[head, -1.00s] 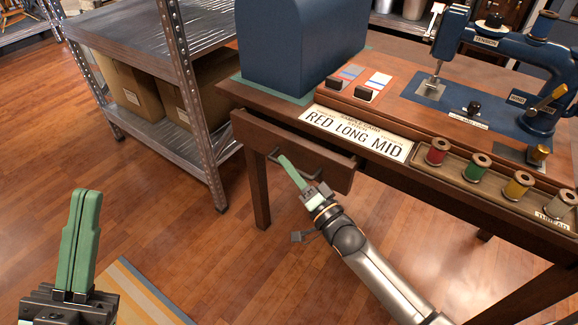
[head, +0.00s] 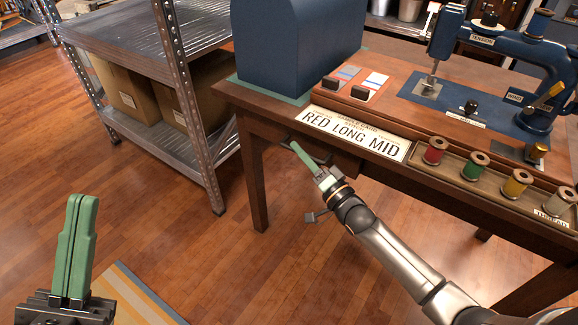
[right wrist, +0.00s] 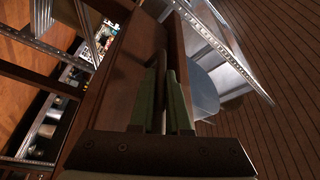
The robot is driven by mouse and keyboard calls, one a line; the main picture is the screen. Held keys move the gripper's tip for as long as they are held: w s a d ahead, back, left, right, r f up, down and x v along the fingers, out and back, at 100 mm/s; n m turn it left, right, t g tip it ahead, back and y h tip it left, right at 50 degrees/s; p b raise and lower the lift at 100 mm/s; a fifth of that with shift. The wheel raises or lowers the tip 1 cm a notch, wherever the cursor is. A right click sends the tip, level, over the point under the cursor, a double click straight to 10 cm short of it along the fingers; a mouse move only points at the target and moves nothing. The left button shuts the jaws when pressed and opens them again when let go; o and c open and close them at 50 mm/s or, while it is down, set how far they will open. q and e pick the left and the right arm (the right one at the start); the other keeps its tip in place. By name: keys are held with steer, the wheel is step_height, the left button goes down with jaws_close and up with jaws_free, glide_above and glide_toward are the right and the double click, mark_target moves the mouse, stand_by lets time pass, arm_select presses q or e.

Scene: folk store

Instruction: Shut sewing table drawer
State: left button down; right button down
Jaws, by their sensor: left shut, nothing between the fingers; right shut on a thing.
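The brown wooden sewing table (head: 400,178) has its drawer (head: 346,164) under the near edge. The drawer front sits in under the tabletop, about level with the table's edge, and no open inside shows. Whether it is fully flush I cannot tell. My right gripper (head: 295,147), with green fingers, is at the drawer front. In the right wrist view its fingers (right wrist: 164,105) are shut on the dark drawer handle (right wrist: 167,72). My left gripper (head: 83,200) is shut and empty, upright over the floor at the lower left.
A metal shelf rack (head: 190,100) with cardboard boxes stands left of the table.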

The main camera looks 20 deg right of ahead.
steer(key=shift+w+d, duration=0.75)
steer(key=shift+d, duration=0.25)
steer(key=shift+d+r, duration=0.1)
steer(key=shift+d, duration=0.05)
steer(key=c, duration=0.9)
jaws_free()
steer(key=shift+w, duration=0.1)
steer(key=shift+s+d+f, duration=0.1)
steer(key=shift+s+f, duration=0.15)
steer(key=shift+s, duration=0.35)
steer(key=p+v, duration=0.3)
steer(key=v, duration=0.8)
steer(key=shift+s, duration=0.15)
